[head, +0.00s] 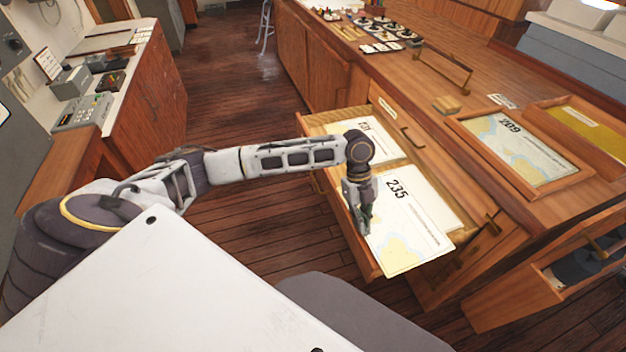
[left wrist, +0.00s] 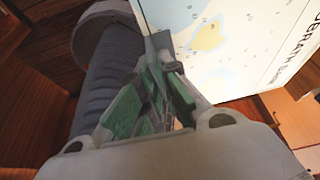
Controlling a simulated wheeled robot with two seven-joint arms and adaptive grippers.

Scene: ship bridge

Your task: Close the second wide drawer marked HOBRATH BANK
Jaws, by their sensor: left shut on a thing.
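A wide wooden drawer (head: 350,222) stands pulled out of the chart cabinet. A chart numbered 131 or similar (head: 377,148) lies in its far part. A large chart numbered 235 (head: 425,222) is over its near part and reaches past the rim. In the left wrist view this chart (left wrist: 225,45) shows the letters "OBRATH BANK" along one side. My left gripper (head: 366,228) is at the left edge of chart 235, and its fingers (left wrist: 163,62) appear shut on that edge. The drawer's own marking is not readable. My right gripper is not in view.
Another drawer (head: 515,298) is open at the lower right. On the cabinet top are a framed chart 209 (head: 520,150), a wooden block (head: 447,104) and a brass rail (head: 440,68). Wooden floor (head: 235,225) is clear left of the drawer. A console (head: 120,90) stands at the left.

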